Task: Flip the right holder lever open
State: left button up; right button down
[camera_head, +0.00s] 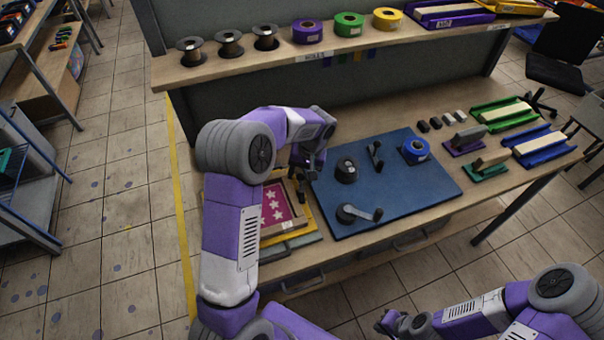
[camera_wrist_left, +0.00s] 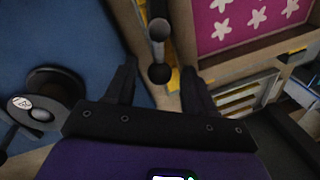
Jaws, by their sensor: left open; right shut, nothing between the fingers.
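A dark holder lever with rounded knobs (camera_wrist_left: 159,52) stands at the right side of the frame with the pink star screen (camera_head: 277,203). In the left wrist view it lies between the fingers of my left gripper (camera_wrist_left: 160,80), with space on both sides. In the head view my left gripper (camera_head: 306,172) is over the edge between the screen and the blue mat (camera_head: 420,190); its fingers partly hide the lever. My left gripper is open. The screen also shows in the left wrist view (camera_wrist_left: 240,20). My right gripper (camera_head: 388,324) is shut and empty, low in front of the table.
On the mat are a black round device (camera_head: 346,170), a crank (camera_head: 358,213), another small crank (camera_head: 375,154) and a blue tape roll (camera_head: 415,150). Coloured trays (camera_head: 540,145) stand at the right. A shelf with spools (camera_head: 228,44) runs above the back.

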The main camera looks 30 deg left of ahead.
aim_at(302, 174)
pick_arm(q)
jog(key=shift+f, duration=0.1)
grip_shut()
jog(key=n, duration=0.1)
jog(key=a+n, duration=0.1)
jog(key=n, duration=0.1)
jog(key=shift+s+g, duration=0.3)
jog(key=shift+s, duration=0.05)
grip_release()
jog(key=shift+p+v, duration=0.7)
jog(key=shift+v, duration=3.1)
jog(key=shift+a, duration=0.15)
